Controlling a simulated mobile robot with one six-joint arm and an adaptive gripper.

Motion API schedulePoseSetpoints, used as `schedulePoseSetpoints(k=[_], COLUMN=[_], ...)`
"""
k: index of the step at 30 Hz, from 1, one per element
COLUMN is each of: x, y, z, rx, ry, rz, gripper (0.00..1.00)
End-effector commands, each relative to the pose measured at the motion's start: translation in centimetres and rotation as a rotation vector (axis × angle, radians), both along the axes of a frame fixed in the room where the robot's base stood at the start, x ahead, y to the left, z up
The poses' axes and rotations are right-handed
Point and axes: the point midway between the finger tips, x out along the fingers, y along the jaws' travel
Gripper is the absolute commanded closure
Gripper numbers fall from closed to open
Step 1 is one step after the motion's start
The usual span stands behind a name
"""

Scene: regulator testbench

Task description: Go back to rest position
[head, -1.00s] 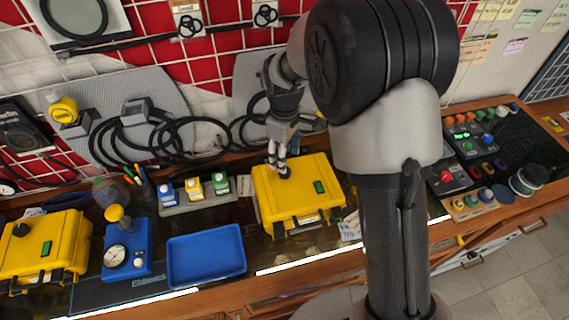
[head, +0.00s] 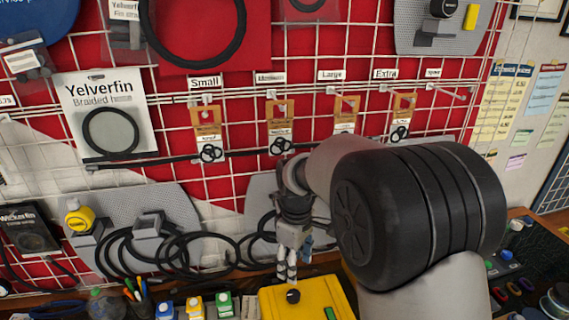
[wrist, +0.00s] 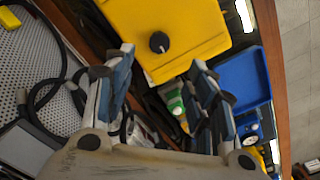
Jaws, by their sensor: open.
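My gripper (head: 287,270) is open and empty. In the head view it points down just above and behind the black knob (head: 293,296) on the yellow case (head: 275,305). A gap shows between the fingers and the knob.
Black hoses (head: 170,250) hang on the wall grid behind the bench. A blue tray (wrist: 245,80) and small boxes (head: 195,305) sit near the case. Packaged rings (head: 210,140) hang above my gripper.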

Motion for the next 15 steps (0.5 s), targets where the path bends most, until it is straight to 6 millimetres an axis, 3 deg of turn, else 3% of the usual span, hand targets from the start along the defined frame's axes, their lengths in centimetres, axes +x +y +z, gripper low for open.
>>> schedulePoseSetpoints(k=[5,9,15], x=[-2.2,-6.1,-12.8], y=[-1.7,-3.9,-6.7], z=[3.3,6.8,9.7], rx=[0.012,0.033,0.071], ry=[-0.05,-0.112,-0.196], rz=[-0.106,-0.262,-0.49], gripper=[0.49,0.49,0.49])
